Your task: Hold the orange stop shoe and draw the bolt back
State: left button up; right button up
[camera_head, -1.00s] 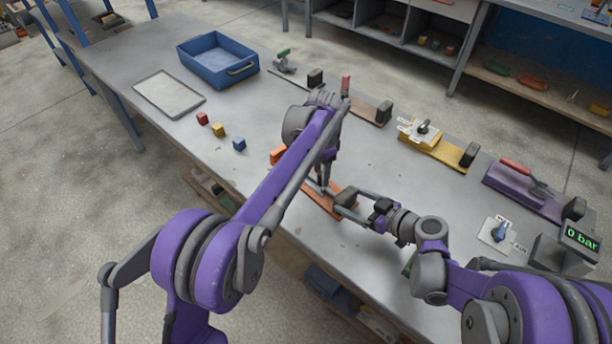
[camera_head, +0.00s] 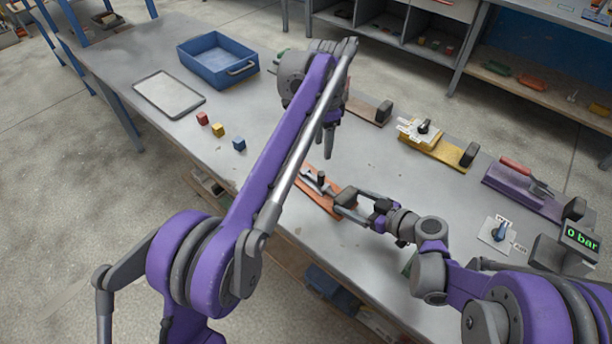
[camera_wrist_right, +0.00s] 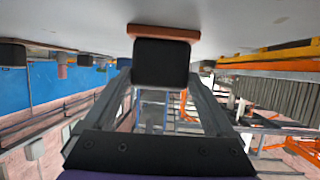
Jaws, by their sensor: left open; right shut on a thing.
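The orange stop shoe (camera_head: 315,196) lies on the table as a flat orange base with a dark block (camera_head: 346,197) at its right end. A small metal bolt with a dark knob (camera_head: 320,178) stands on the base. My right gripper (camera_head: 353,202) is shut on the dark block. In the right wrist view the block (camera_wrist_right: 161,62) sits between the two fingers, with the orange base edge (camera_wrist_right: 163,32) beyond. My left gripper (camera_head: 328,154) is open and empty, pointing down above the table, apart from the bolt. My left arm hides the shoe's far left end.
A yellow fixture (camera_head: 432,146), a purple fixture (camera_head: 520,190), a valve plate (camera_head: 498,233) and a "0 bar" display (camera_head: 580,238) stand on the right. A blue bin (camera_head: 215,60), grey tray (camera_head: 168,94) and red (camera_head: 202,118), yellow (camera_head: 218,130) and blue (camera_head: 239,144) cubes are left.

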jog(key=o, duration=1.6)
